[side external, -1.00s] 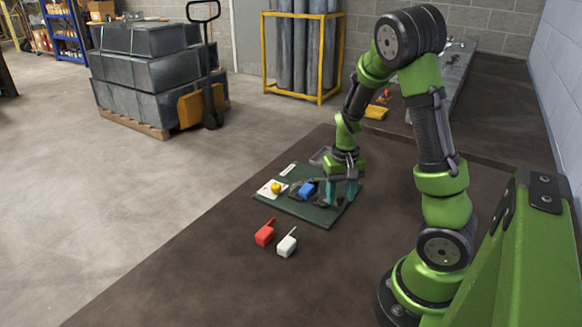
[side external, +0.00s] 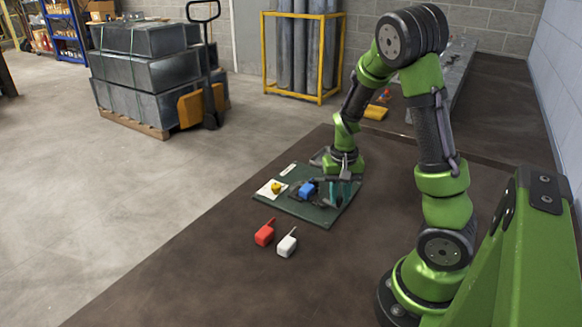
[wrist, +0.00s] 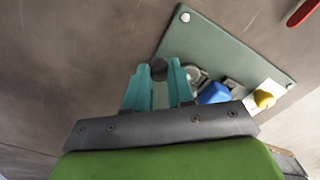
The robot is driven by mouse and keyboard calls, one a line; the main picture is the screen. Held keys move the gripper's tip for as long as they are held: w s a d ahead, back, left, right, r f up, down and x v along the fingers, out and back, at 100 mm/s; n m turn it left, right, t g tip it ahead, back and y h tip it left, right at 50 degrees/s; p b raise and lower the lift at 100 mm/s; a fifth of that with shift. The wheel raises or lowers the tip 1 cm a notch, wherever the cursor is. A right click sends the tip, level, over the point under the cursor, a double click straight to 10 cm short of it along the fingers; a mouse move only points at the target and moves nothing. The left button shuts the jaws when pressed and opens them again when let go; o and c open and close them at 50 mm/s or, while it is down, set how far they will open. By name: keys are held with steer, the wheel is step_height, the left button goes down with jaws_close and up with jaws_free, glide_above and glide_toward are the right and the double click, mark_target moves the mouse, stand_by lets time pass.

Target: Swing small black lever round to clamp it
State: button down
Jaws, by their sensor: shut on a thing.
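A dark green plate (side external: 318,217) lies on the brown bench and carries a blue block (side external: 307,189) and dark metal parts. My gripper (side external: 341,194) is down over the plate's right side, its teal fingers pointing down. In the wrist view the fingertips (wrist: 158,74) close around a dark round end, which looks like the small black lever's knob (wrist: 158,66). The rest of the lever is hidden by the fingers. The blue block (wrist: 214,93) sits right of the fingers, with a grey round part (wrist: 194,74) between.
A yellow knob (side external: 277,188) sits on a white patch at the plate's left.

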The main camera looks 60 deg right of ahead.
steer(key=m, duration=0.1)
steer(key=a+m, duration=0.1)
steer(key=m, duration=0.2)
steer(key=shift+w+a, duration=0.35)
steer(key=shift+a, duration=0.05)
steer(key=m, duration=0.1)
steer(key=w+a+m, duration=0.1)
steer(key=m, duration=0.2)
steer(key=shift+w+a+m, duration=0.2)
steer(key=shift+a+m, duration=0.05)
steer(key=shift+m, duration=0.15)
steer(key=m, duration=0.1)
steer(key=w+m, duration=0.1)
steer(key=m, duration=0.1)
steer(key=a+m, duration=0.1)
steer(key=shift+w, duration=0.35)
steer(key=shift+w+m, duration=0.35)
steer(key=shift+m, duration=0.55)
steer(key=shift+w+m, duration=0.35)
steer(key=shift+m, duration=0.55)
steer(key=c, duration=1)
jaws_free()
steer(key=shift+o, duration=0.2)
